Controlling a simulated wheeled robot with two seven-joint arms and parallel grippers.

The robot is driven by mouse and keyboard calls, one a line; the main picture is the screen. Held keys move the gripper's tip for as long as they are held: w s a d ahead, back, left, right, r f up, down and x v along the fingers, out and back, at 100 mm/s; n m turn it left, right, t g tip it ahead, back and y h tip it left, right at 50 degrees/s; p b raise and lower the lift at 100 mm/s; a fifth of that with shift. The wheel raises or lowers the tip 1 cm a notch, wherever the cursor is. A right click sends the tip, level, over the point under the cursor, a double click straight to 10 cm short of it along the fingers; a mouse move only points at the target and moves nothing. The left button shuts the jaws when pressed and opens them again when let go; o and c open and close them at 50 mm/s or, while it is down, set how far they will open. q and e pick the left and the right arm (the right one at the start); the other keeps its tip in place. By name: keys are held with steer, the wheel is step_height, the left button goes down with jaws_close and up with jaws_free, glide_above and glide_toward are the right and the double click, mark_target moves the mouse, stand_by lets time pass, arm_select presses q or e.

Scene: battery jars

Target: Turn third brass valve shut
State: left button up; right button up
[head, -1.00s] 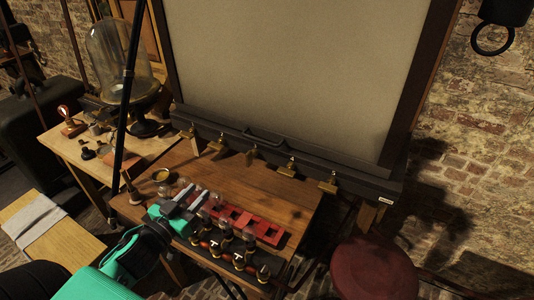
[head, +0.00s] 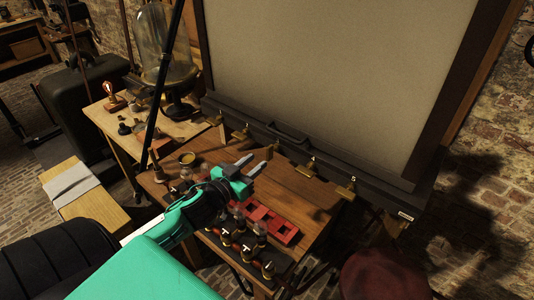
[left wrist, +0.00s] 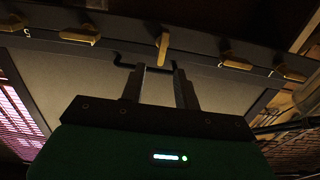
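Several brass valves sit in a row on the dark rail (head: 330,175) under the large pale panel. The third, middle valve (left wrist: 163,48) stands crosswise to the rail in the left wrist view, while its neighbours lie along it. The fourth valve (head: 310,168) and the end valve (head: 346,190) show to its right in the head view. My left gripper (head: 256,162) is open and empty, held over the wooden table in front of the rail. In the left wrist view its fingers (left wrist: 160,72) are spread apart, with the third valve just beyond and between the tips. My right gripper is out of view.
The wooden table (head: 310,205) holds a red rack (head: 270,222) and several small jars below my left arm. A glass bell jar (head: 168,50) stands on the side table at left. A dark handle (left wrist: 122,62) is on the rail behind the valve. A dark red stool (head: 385,275) is at front right.

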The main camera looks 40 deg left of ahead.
mark_target(267, 152)
arm_select(q)
steer(key=w, duration=0.5)
steer(key=shift+d, duration=0.1)
steer(key=shift+w+d, duration=0.1)
steer(key=shift+w, duration=0.45)
steer(key=c, duration=0.6)
jaws_close()
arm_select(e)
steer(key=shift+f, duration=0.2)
